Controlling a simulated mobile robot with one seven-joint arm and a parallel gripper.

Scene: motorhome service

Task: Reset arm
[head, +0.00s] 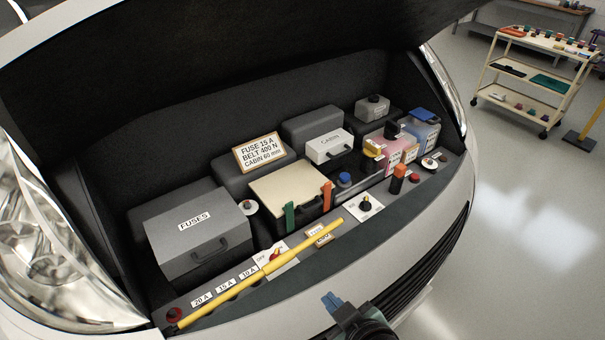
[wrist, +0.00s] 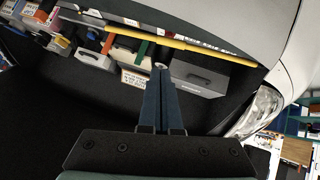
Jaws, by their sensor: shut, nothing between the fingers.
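My gripper (head: 333,302) is low at the front of the engine bay in the head view, in front of the vehicle's grille. Its blue fingers also show in the wrist view (wrist: 162,72), shut together with nothing between them. In the wrist view the fingers appear over the bay, which is seen upside down. The yellow rod (head: 262,272) lies slantwise along the front ledge, apart from my gripper in the head view.
A cart (head: 535,75) stands at the back right; floor between is clear.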

